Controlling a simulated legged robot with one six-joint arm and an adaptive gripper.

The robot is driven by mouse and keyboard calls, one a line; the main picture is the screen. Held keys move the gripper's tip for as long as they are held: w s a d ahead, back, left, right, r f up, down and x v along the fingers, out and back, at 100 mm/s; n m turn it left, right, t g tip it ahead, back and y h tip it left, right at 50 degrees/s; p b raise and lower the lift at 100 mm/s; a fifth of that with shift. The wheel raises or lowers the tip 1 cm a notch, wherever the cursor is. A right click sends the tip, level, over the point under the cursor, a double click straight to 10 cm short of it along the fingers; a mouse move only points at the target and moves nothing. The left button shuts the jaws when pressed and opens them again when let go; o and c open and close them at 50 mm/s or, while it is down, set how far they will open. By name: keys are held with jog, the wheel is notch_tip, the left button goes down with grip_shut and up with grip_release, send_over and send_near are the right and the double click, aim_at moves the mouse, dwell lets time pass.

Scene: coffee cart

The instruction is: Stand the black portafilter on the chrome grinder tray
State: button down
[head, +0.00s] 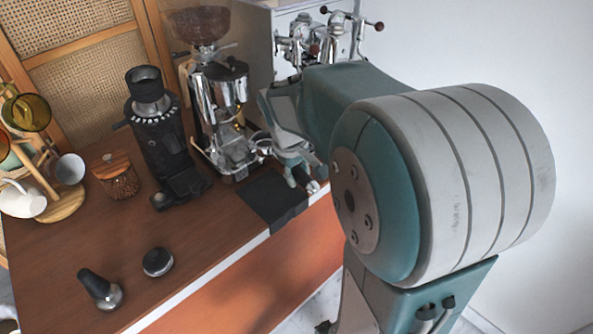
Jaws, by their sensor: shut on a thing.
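The chrome grinder (218,95) stands at the back of the wooden counter, with a dark bean hopper on top. Its chrome tray (234,160) juts out low at its front. My gripper (292,160) is low over the counter, just right of the tray, and is shut on the portafilter. Only small parts of the portafilter (264,145) show, with its metal head end close to the tray's right side. My fingers hide most of its handle. I cannot tell whether the portafilter touches the tray.
A black mat (268,197) lies below my gripper at the counter edge. A black grinder (160,135) stands left of the chrome one. An espresso machine (315,40) is behind my arm.

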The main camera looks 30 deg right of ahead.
aim_at(253, 137)
jog(key=shift+w+a+f, duration=0.15)
jog(key=shift+w+a, duration=0.05)
jog(key=shift+w, duration=0.7)
jog(key=shift+w+a+f, duration=0.15)
jog(key=shift+w+f, duration=0.05)
jog(key=shift+w, duration=0.75)
jog(key=shift+w+a+f, duration=0.15)
jog(key=shift+w+a, duration=0.05)
jog(key=shift+w, duration=0.7)
jog(key=shift+w+a, duration=0.25)
jog(key=shift+w, duration=1)
jog(key=shift+w+a, duration=0.25)
jog(key=shift+w, duration=1.05)
jog(key=shift+w+a, duration=0.25)
jog(key=shift+w, duration=1)
jog(key=shift+f, duration=1.75)
jog(key=shift+s, duration=0.2)
jog(key=shift+s+f, duration=0.1)
jog(key=shift+f, duration=0.5)
jog(key=shift+c, duration=1.2)
grip_release()
jog(key=shift+r, duration=0.1)
jog(key=shift+r, duration=0.1)
jog(key=r, duration=0.3)
jog(key=a+r, duration=0.1)
jog(key=r, duration=0.3)
jog(key=a+r, duration=0.1)
jog(key=r, duration=0.3)
jog(key=shift+a+r, duration=0.2)
jog(key=shift+r, duration=0.05)
